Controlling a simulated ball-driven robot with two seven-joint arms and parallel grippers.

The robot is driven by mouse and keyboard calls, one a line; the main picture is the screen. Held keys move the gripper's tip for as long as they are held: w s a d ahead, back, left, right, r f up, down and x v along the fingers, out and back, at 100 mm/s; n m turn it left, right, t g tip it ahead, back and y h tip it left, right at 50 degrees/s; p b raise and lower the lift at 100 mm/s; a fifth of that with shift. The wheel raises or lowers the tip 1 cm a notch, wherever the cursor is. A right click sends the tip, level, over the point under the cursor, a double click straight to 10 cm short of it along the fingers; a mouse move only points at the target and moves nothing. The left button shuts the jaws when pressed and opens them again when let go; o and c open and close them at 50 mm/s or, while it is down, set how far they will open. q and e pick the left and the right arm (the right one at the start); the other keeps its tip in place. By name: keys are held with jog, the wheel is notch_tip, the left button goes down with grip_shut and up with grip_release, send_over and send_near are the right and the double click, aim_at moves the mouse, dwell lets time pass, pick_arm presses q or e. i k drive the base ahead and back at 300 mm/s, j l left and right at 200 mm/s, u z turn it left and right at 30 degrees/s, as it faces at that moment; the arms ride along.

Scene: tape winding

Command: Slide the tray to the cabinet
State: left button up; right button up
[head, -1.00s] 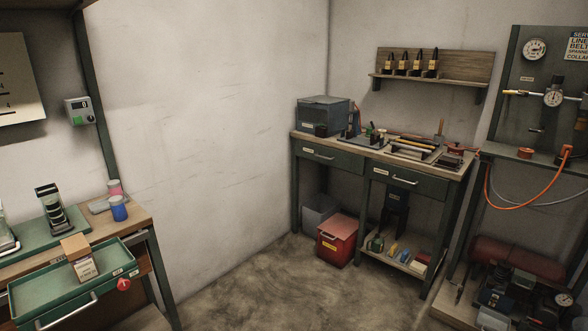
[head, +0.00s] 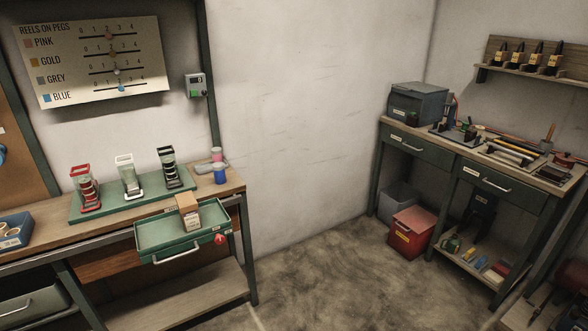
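A green tray (head: 160,235) with a metal handle (head: 177,254) on its front sits at the front edge of the left wooden bench, jutting out past it. A small cardboard box (head: 188,212) stands in it, and a red knob (head: 220,239) is at its right front corner. The cabinet is not clearly identifiable; a bench with drawers (head: 480,180) stands at the right. Neither of my grippers is in view.
A green mat (head: 100,213) on the left bench holds several peg stands with reels. Pink and blue reels stand at the bench's right end. A red bin (head: 411,232) is on the floor by the right bench. The floor (head: 330,285) between the benches is clear.

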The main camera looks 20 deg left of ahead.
aim_at(157, 236)
jog(key=u, duration=1.25)
